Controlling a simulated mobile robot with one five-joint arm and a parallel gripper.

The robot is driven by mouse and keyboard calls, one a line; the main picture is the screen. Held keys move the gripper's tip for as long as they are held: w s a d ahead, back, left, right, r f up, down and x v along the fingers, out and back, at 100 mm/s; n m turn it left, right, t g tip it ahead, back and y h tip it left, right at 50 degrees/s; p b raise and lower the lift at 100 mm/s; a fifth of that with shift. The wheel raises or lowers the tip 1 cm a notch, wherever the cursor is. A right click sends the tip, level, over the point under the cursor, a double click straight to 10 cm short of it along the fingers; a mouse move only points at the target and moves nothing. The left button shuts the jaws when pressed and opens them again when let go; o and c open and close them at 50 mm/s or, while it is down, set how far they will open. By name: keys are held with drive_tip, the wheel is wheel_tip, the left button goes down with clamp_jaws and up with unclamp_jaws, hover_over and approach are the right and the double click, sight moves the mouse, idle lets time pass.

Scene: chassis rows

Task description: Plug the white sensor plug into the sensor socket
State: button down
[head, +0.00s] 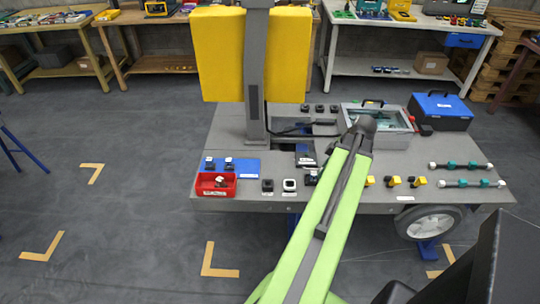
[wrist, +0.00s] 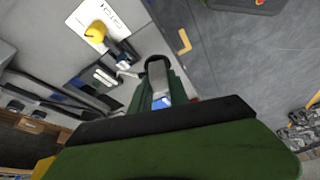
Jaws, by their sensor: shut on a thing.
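In the wrist view my gripper (wrist: 158,78) points toward the grey deck. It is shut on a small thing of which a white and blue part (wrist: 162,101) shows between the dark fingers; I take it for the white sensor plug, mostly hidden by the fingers. A white-framed square socket (head: 290,185) and a black one (head: 267,185) sit near the deck's front edge. I cannot tell which is the sensor socket.
The grey deck (head: 240,137) carries a red bin (head: 216,191), yellow connectors (head: 393,181), cable bars (head: 460,166), a glass-topped case (head: 378,116) and a blue toolbox (head: 440,110). A grey post (head: 257,75) with yellow pads (head: 217,55) stands at the back.

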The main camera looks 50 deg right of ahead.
drive_tip(key=shift+w, duration=0.65)
drive_tip(key=w+f+n+b, duration=0.1)
drive_tip(key=w+f+b, duration=0.1)
drive_tip(key=w, duration=0.1)
drive_tip(key=w+a+f+n+y+b, duration=0.1)
drive_tip(key=w+f+b, duration=0.2)
drive_tip(key=w, duration=0.1)
drive_tip(key=w+f+n+b, duration=0.1)
drive_tip(key=w+f+b, duration=0.2)
drive_tip(key=w, duration=0.1)
drive_tip(key=shift+w+a+f+n+g, duration=0.1)
drive_tip(key=shift+w+a+n+g, duration=0.05)
drive_tip(key=shift+a+n+g, duration=0.2)
drive_tip(key=shift+w+f, duration=0.1)
drive_tip(key=shift+f, duration=0.05)
idle(0.4)
drive_tip(key=shift+f+b, duration=0.35)
drive_tip(key=shift+b, duration=0.25)
drive_tip(key=shift+f+b, duration=0.85)
drive_tip(key=c, duration=1.2)
unclamp_jaws()
drive_tip(key=shift+o, duration=0.2)
